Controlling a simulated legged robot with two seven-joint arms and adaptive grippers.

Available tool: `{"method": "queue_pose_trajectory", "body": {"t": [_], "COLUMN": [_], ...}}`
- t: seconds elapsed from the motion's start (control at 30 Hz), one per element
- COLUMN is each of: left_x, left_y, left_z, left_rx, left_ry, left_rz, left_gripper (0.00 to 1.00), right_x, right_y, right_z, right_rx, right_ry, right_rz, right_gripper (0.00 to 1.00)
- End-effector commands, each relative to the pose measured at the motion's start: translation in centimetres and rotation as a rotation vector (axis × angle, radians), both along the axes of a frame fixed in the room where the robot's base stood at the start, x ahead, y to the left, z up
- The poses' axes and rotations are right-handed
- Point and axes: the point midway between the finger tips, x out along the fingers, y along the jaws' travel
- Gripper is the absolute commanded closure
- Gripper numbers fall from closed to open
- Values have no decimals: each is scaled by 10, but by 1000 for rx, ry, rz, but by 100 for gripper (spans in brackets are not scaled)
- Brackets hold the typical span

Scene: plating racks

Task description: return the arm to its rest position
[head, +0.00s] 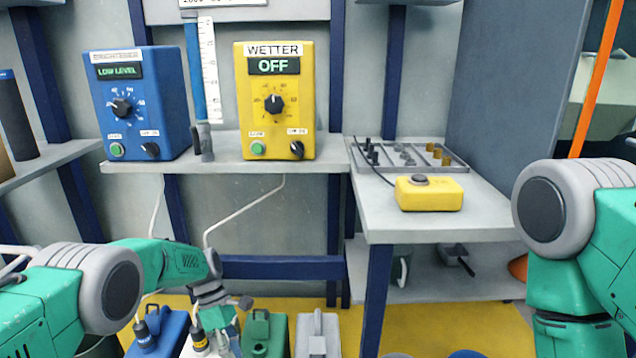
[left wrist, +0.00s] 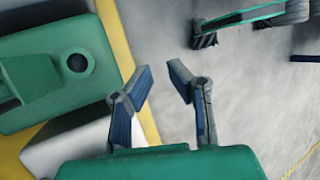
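My left arm (head: 160,262) comes in from the left, its wrist low over the jugs on the yellow floor. The left gripper (head: 235,305) is small and partly hidden there. In the left wrist view the left gripper (left wrist: 158,78) has its two fingers apart with nothing between them, and bare grey floor behind. My right arm (head: 570,240) is bent at the right edge, with its upper links showing. Its gripper is outside the head view.
A blue jug (head: 160,335), a green jug (head: 265,335) and a grey jug (head: 318,335) stand below. The shelf bears a blue box (head: 135,125) and a yellow wetter box (head: 275,130) reading OFF. A side table (head: 410,222) holds a yellow button box (head: 430,195).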

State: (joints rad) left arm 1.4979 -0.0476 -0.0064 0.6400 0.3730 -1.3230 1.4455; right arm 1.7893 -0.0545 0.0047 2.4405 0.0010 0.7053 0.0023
Motion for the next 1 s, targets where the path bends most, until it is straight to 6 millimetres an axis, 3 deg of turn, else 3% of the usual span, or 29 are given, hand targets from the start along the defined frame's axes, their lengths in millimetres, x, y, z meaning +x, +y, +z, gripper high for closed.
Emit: {"method": "queue_pose_trajectory", "body": {"t": [0.27, 0.4, 0.57, 0.67, 0.8, 1.0], "left_x": [-40, -82, -146, -188, -246, -305], "left_y": [20, 39, 63, 76, 88, 93], "left_z": [-55, -86, -107, -108, -94, -61], "left_rx": [25, 46, 58, 53, 32, -9], "left_ry": [-121, -217, -331, -396, -478, -569], "left_rz": [-164, -339, -611, -798, -1058, -1337], "left_gripper": [85, 85, 85, 85, 85, 85], "right_x": [0, 0, 0, 0, 0, 0], "right_y": [0, 0, 0, 0, 0, 0], "right_z": [0, 0, 0, 0, 0, 0], "right_rx": [0, 0, 0, 0, 0, 0], "right_ry": [0, 0, 0, 0, 1, 0], "right_rz": [0, 0, 0, 0, 0, 0], "right_gripper": [66, 66, 66, 66, 66, 66]}}
